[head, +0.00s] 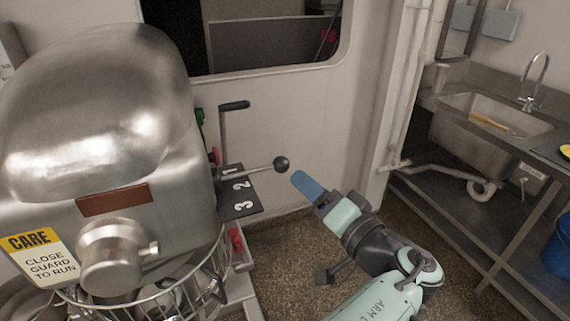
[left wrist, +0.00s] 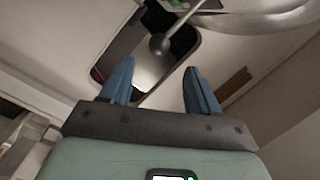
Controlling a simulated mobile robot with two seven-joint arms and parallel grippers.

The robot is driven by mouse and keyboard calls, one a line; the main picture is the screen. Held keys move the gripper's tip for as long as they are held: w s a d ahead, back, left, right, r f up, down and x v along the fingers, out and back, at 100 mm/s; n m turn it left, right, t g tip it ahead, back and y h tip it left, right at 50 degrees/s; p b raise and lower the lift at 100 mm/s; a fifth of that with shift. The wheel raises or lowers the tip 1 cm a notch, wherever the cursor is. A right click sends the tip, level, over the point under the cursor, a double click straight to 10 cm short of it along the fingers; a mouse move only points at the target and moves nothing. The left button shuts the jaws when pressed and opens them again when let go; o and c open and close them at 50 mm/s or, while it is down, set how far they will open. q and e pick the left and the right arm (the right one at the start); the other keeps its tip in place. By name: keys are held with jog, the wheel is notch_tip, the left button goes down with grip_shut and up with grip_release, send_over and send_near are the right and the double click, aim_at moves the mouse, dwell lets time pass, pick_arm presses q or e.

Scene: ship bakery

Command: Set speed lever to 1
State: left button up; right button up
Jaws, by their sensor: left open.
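The speed lever (head: 252,170) is a thin metal rod with a dark ball knob (head: 281,163) on the right side of the steel mixer (head: 90,130). It points right, above a dark plate (head: 226,197) marked 1, 2 and 3. In the picture the rod crosses between the 1 and the 2; its exact setting is hard to tell. My left gripper (head: 300,181) is just right of the knob, blue fingers toward it. In the left wrist view the gripper (left wrist: 158,65) is open and empty, with the knob (left wrist: 159,43) beyond and between its fingertips. My right gripper is not visible.
A second dark-handled crank (head: 234,106) rises behind the lever. The mixer's wire guard (head: 190,280) is below. A sink (head: 490,115) and steel counter stand at the right, with a blue bin (head: 558,250) at the edge. The wall behind the knob is bare.

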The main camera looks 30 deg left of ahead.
aim_at(287, 168)
pick_arm(q)
jog(key=x, duration=1)
jog(key=shift+w+a+f+p, duration=0.1)
jog(key=shift+a+p, duration=0.05)
jog(key=shift+p, duration=0.2)
grip_shut()
